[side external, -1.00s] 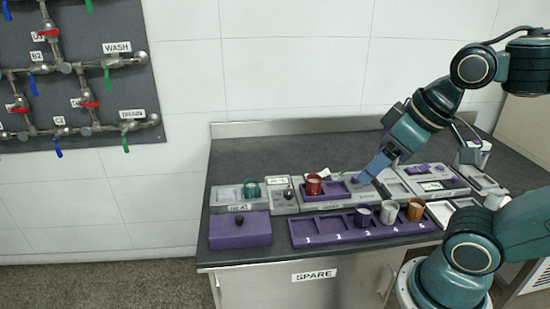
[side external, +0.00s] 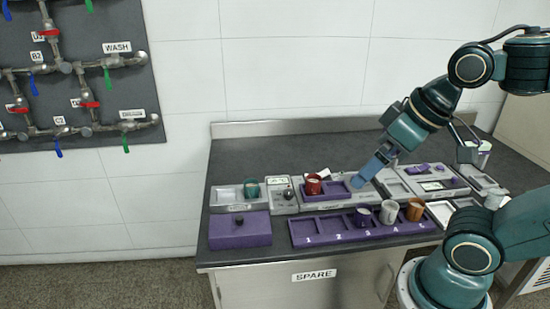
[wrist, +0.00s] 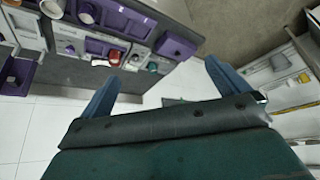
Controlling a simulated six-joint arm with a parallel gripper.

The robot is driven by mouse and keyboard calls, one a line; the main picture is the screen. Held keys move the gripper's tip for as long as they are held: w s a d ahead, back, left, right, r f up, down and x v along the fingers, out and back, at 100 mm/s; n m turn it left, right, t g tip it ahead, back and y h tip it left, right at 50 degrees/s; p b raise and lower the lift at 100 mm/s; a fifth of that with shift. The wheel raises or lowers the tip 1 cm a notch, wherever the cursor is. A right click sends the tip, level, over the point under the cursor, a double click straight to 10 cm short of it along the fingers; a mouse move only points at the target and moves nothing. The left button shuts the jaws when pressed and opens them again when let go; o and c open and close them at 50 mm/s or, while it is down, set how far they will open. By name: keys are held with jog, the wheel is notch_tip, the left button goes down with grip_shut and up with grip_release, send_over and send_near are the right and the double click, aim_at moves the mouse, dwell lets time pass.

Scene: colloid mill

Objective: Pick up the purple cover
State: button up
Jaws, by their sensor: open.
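In the wrist view the purple cover (wrist: 178,48) shows near the top, right of centre. My gripper (side external: 357,182) is above the row of stations, right of the red cup and well to the right of the cover. In the wrist view my gripper (wrist: 162,84) has its two blue fingers spread wide with nothing between them.
Behind stand a green cup (side external: 251,189) and a red cup (side external: 313,184). The bench's back left is clear.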

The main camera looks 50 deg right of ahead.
jog(key=w+a+f+m+g+y, duration=0.1)
jog(key=w+f+m, duration=0.3)
jog(key=w+m, duration=1)
jog(key=w+f+m+g+y, duration=0.1)
jog(key=w+f+m+y, duration=0.1)
jog(key=w+f+m, duration=1)
jog(key=shift+w+f+m, duration=0.4)
jog(key=shift+w+f, duration=0.15)
jog(key=shift+f, duration=0.2)
send_over(240, 225)
jog(key=s+d, duration=0.1)
jog(key=d, duration=0.1)
jog(key=f, duration=0.6)
jog(key=shift+s+f, duration=0.2)
jog(key=shift+f, duration=0.15)
jog(key=shift+w+a+f, duration=0.15)
jog(key=shift+w+f, duration=0.1)
jog(key=shift+f, duration=0.35)
jog(key=shift+f, duration=0.1)
jog(key=shift+x, duration=2.5)
